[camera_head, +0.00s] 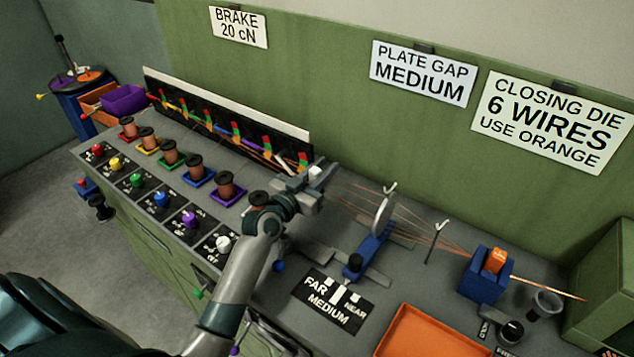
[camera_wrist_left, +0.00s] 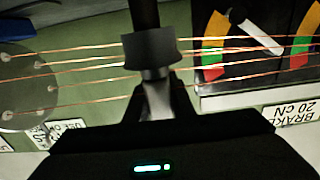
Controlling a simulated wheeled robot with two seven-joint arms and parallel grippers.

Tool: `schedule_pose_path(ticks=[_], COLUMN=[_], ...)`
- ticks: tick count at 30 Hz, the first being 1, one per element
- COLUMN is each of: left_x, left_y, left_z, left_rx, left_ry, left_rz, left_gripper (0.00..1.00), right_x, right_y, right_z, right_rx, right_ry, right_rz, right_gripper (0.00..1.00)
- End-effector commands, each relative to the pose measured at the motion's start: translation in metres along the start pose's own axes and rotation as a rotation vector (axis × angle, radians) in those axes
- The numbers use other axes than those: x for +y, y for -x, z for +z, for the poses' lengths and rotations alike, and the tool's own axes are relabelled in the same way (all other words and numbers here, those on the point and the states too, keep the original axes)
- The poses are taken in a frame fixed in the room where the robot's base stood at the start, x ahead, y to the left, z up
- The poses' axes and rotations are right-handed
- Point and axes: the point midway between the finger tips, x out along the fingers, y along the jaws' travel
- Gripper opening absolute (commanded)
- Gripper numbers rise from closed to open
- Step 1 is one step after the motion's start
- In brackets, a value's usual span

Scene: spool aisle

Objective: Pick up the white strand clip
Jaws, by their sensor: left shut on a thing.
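My left gripper (camera_head: 316,180) is at the right end of the dial panel, above the bench, beside the copper strands. It is shut on a small whitish piece (camera_head: 315,171), which looks like the white strand clip. Most of the clip is hidden by the gripper in the head view. In the left wrist view, a pale piece (camera_wrist_left: 158,98) shows below a dark block, with the copper strands (camera_wrist_left: 90,70) running behind. I cannot tell whether the clip touches the strands. My right gripper is not in view.
Copper spools (camera_head: 196,165) stand on coloured bases at the left, with coloured knobs in front. A round guide plate (camera_head: 382,216) on a blue slide and a blue die holder (camera_head: 483,283) stand at the right. An orange tray (camera_head: 425,318) lies at the front edge.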

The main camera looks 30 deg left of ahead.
Motion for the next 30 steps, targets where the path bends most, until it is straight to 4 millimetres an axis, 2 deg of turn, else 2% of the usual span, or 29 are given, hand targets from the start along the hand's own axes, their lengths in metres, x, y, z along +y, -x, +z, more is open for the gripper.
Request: schedule_pose_path(ticks=[8,16,30], left_x=[0.0,0.0,0.086], left_y=[0.0,0.0,0.024], left_z=[-0.007,-0.043,-0.093], left_rx=[0.002,0.007,0.005], left_ry=[0.0,-0.002,0.002], left_rz=[0.001,0.0,0.002], left_gripper=[0.0,0.0,0.0], right_x=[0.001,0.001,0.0], right_y=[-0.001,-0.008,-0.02], right_z=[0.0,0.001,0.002], right_rx=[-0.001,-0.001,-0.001], right_ry=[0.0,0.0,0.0], right_rz=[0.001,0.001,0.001], right_gripper=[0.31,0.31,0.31])
